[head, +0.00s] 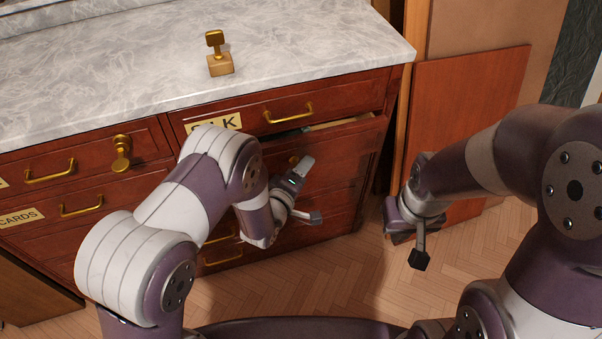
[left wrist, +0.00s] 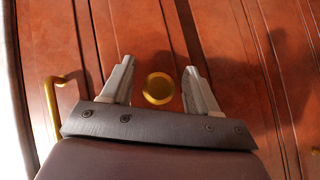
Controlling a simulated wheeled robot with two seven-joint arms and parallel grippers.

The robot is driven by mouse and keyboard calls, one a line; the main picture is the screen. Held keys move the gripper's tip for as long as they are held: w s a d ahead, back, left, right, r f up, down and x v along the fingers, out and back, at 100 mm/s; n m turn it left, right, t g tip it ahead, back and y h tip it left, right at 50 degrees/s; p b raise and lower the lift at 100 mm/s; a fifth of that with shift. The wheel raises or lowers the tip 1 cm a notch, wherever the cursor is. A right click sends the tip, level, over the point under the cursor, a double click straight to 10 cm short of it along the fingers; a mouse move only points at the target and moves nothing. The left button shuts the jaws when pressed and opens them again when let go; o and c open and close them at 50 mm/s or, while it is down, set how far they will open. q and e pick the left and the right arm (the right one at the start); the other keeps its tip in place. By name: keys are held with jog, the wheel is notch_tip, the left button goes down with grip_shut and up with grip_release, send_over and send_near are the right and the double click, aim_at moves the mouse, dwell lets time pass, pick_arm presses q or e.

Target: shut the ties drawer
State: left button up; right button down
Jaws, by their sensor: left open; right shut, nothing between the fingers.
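A red-brown drawer (head: 345,150) under the top right drawer is pulled out a little; a strip of its inside shows along its top edge. No ties label is readable; my left arm hides part of this front. A round brass knob (left wrist: 158,88) shows in the left wrist view, between the fingers but beyond the tips as far as I can tell. My left gripper (head: 310,192) is open and empty, in front of the drawer front. My right gripper (head: 418,258) is shut and empty, right of the dresser above the floor.
The top right drawer (head: 350,95), with a partly hidden label, looks shut. The marble top (head: 120,75) carries a small brass-and-wood stand (head: 219,58). A red-brown panel (head: 460,105) leans at the right. The herringbone floor (head: 330,285) in front is clear.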

aim_at(296, 162)
pick_arm(q)
grip_shut()
jog(key=shift+w+a+b, duration=0.2)
jog(key=shift+w+a, duration=0.1)
jog(key=shift+w, duration=0.55)
jog(key=shift+w+a+b, duration=0.2)
jog(key=shift+w+a, duration=0.1)
jog(key=shift+w, duration=0.55)
grip_release()
jog(key=shift+s, duration=0.1)
jog(key=p+v, duration=0.3)
jog(key=v, duration=0.9)
jog(key=shift+s, duration=0.3)
jog(key=shift+a, duration=0.1)
